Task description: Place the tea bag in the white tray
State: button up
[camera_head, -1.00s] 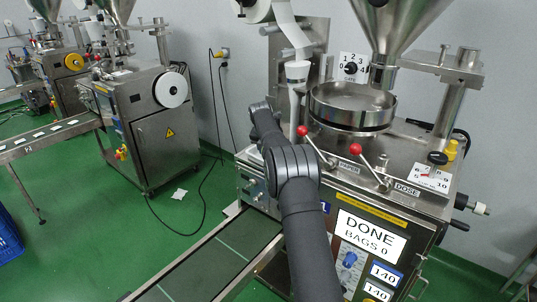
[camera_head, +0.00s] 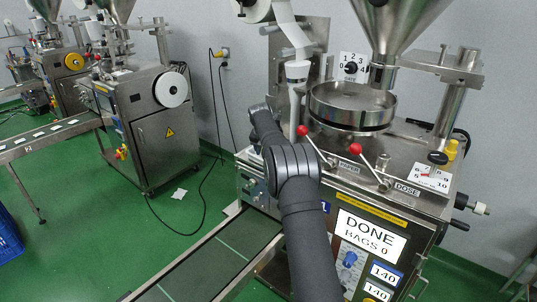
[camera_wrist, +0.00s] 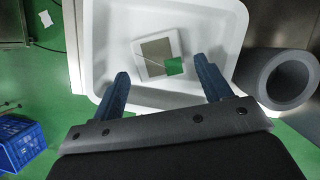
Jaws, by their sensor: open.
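In the wrist view the white tray (camera_wrist: 108,20) fills the upper middle. A tea bag (camera_wrist: 157,47), a pale square with a brown-grey middle, lies inside the tray on its floor. A green tag (camera_wrist: 174,66) joined to it by a thin string lies over its lower right corner. My gripper (camera_wrist: 164,82) shows in the wrist view with its two blue fingers spread wide apart. Nothing is between the fingers; the tea bag lies beyond their tips, apart from them. In the head view my arm hides the gripper, and neither the tray nor the tea bag can be made out.
A packing machine (camera_head: 415,180) with a display reading DONE, BAGS 0 stands at the right. Its conveyor (camera_head: 215,262) runs to the lower left. A grey hollow roll or pipe (camera_wrist: 285,78) stands right of the tray. A blue crate (camera_wrist: 20,140) sits at the lower left.

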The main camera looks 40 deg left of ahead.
jog(key=v, duration=1.1)
jog(key=x, duration=1.2)
notch_tip(320, 180, up, 2)
jog(key=shift+r, duration=0.9)
